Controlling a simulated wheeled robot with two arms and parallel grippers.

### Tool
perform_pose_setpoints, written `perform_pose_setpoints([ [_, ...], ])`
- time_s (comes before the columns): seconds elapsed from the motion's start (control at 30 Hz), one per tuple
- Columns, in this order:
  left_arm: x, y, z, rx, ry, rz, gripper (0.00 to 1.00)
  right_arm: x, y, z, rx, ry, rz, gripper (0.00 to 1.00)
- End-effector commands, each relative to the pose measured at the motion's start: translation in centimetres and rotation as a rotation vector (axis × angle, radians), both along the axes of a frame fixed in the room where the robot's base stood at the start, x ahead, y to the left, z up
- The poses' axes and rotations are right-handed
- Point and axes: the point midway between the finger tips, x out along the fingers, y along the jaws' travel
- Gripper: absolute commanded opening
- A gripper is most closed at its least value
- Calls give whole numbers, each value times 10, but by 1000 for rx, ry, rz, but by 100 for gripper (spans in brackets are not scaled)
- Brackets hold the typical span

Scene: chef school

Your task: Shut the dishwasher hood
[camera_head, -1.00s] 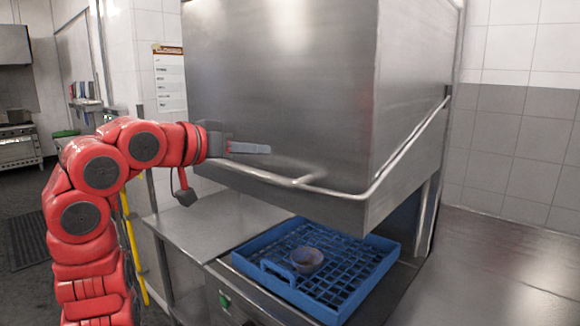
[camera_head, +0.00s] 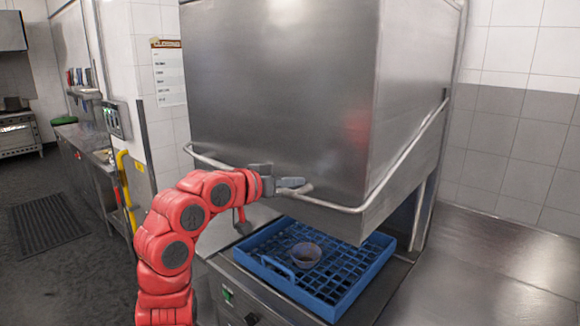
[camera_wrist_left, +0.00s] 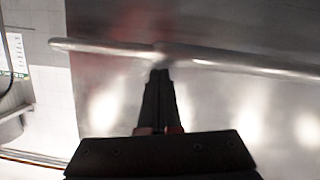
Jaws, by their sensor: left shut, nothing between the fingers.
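The dishwasher hood (camera_head: 285,90) is a large steel box, raised above the wash bed with a wide gap under it. Its bar handle (camera_head: 345,208) runs along the front lower edge and up the right side. My left gripper (camera_head: 300,187) is shut and empty, at the handle near the middle of the hood front. In the left wrist view the closed fingertips (camera_wrist_left: 160,75) are just below the handle (camera_wrist_left: 220,66); I cannot tell if they touch it. My right gripper is not in view.
A blue dish rack (camera_head: 345,300) with a small bowl (camera_head: 306,254) sits under the hood. A steel counter (camera_head: 500,260) lies to the right. A yellow pipe (camera_head: 125,185) and a wall notice (camera_head: 168,72) are to the left.

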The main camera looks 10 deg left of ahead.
Motion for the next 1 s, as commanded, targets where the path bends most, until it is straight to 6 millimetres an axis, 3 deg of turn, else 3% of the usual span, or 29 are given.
perform_pose_setpoints([
  [0.43,-1,0,-3,-1,-1,0,0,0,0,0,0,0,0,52],
  [0.57,0,0,-13,0,-1,1,0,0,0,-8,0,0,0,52],
  [0.77,0,0,-56,0,4,0,0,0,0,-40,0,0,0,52],
  [1.0,-1,1,-137,-1,4,0,0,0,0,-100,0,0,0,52],
])
